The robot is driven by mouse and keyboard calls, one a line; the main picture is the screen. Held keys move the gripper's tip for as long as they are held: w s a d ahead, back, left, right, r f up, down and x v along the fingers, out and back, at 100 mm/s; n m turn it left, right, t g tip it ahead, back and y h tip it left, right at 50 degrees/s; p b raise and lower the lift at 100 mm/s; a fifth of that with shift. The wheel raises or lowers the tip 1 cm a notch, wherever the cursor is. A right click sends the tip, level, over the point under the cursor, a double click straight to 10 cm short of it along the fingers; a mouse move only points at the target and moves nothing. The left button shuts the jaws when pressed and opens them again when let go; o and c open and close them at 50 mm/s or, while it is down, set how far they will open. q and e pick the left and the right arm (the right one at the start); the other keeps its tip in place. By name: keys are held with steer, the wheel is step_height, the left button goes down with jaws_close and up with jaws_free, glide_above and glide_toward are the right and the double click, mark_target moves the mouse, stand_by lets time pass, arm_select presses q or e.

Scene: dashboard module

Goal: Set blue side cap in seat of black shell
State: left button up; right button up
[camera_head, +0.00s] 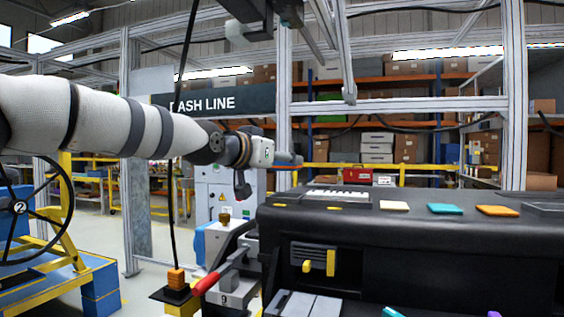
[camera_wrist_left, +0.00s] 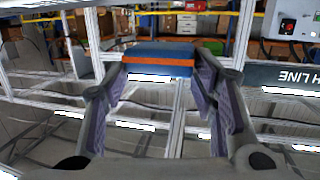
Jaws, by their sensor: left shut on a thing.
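In the head view the left gripper (camera_head: 272,157) is in the air, left of and above the black shell's near-left top corner. The cap's blue and orange edge (camera_head: 288,160) shows at its tip, apart from the shell. The black shell (camera_head: 400,245) is a long dashboard body at the right. I cannot tell which part is the cap's seat. My right gripper is not in view.
White (camera_head: 394,206), teal (camera_head: 444,209) and orange (camera_head: 497,210) pieces lie on the shell's top. A hanging cable (camera_head: 178,120) and a metal post (camera_head: 284,110) stand near the arm. A red-handled clamp (camera_head: 206,283) is left of the shell.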

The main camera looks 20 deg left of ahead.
mark_target(281, 204)
arm_select(q)
steer(key=shift+f, duration=3.05)
steer(key=o, duration=1.2)
steer(key=shift+f, duration=0.15)
steer(key=shift+s, duration=0.1)
